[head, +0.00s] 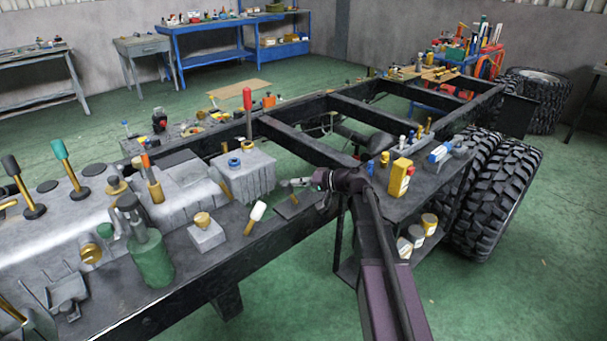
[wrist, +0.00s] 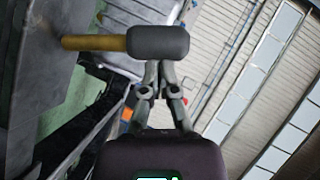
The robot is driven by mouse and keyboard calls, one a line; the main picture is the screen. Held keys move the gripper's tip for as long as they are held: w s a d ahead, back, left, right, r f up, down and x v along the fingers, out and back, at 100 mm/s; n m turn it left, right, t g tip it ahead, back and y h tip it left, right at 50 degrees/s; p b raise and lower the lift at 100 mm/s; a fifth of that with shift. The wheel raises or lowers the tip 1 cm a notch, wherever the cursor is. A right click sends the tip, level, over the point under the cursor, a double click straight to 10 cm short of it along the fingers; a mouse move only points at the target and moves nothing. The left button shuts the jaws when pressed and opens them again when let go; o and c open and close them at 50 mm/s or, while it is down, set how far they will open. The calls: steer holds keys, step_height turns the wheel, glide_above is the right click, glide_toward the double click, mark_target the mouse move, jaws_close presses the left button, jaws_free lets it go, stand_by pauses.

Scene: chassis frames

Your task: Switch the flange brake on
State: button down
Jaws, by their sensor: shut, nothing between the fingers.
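The lever rises tilted from the dark chassis rail. No label shows which lever is the flange brake. A taller red-handled lever (head: 247,100) stands behind.
A grey block with a yellow cap (head: 206,233) and a green cylinder (head: 151,258) stand left of the white-knobbed lever. A ribbed grey housing (head: 250,172) lies behind it. A side shelf with a yellow bottle (head: 400,177) is to the right, near big tyres (head: 497,195).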

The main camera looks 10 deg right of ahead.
steer(key=shift+s+a+f+n+h+p, duration=0.2)
steer(key=shift+s+a+n+h+p, duration=0.2)
steer(key=shift+a, duration=0.2)
steer(key=shift+s+a+f+n+h+p, duration=0.15)
steer(key=shift+s+a+n+h, duration=0.2)
steer(key=shift+a+n, duration=0.2)
steer(key=shift+p+v, duration=0.45)
steer(key=shift+v, duration=0.4)
steer(key=p+v, duration=0.2)
steer(key=v, duration=0.6)
steer(key=shift+d+p, duration=0.15)
steer(key=shift+p, duration=0.2)
